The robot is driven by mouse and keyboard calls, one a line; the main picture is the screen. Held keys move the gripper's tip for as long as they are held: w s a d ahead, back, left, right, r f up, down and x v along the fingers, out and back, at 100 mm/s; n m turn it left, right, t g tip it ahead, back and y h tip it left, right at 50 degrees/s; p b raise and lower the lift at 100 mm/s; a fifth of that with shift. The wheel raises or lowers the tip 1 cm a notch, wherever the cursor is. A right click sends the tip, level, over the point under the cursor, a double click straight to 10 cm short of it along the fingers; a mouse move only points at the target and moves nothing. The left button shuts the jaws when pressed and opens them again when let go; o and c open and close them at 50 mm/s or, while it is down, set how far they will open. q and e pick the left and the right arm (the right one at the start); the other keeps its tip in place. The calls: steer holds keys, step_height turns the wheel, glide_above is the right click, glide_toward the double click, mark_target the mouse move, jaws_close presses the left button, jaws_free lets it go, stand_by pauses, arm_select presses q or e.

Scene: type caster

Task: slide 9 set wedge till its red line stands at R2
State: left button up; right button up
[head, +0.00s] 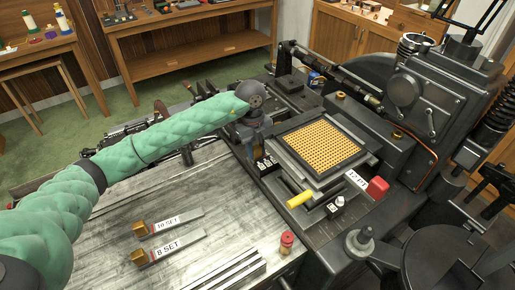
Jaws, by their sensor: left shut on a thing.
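My left arm reaches in from the left, and its gripper (254,148) points down at the left side of the caster, beside the matrix case. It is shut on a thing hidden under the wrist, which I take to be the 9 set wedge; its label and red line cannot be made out. Small black-and-white marks (266,164) sit just right of the fingertips; their lettering is too small to read. The 10 set wedge (181,221) and the 8 set wedge (181,247) lie on the metal table (120,195) at lower left. My right gripper is not in view.
The gold matrix case (319,143) stands right of my gripper. The table between the wedges and caster is mostly clear.

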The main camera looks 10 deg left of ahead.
arm_select(q)
steer(key=shift+s+a, duration=0.35)
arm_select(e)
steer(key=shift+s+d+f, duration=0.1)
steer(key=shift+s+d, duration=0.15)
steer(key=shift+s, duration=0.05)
arm_select(q)
steer(key=o, duration=1.2)
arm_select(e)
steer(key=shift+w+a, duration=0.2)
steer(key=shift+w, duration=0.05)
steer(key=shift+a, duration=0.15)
arm_select(q)
steer(key=shift+w+r, duration=0.1)
steer(key=shift+r, duration=0.2)
steer(key=r+b, duration=0.1)
steer(key=r, duration=0.1)
steer(key=r+b, duration=0.1)
steer(key=r, duration=0.1)
steer(key=r+b, duration=0.1)
steer(key=r, duration=0.1)
steer(key=shift+w+a+r, duration=0.3)
steer(key=shift+w+a, duration=0.05)
steer(key=shift+r, duration=0.4)
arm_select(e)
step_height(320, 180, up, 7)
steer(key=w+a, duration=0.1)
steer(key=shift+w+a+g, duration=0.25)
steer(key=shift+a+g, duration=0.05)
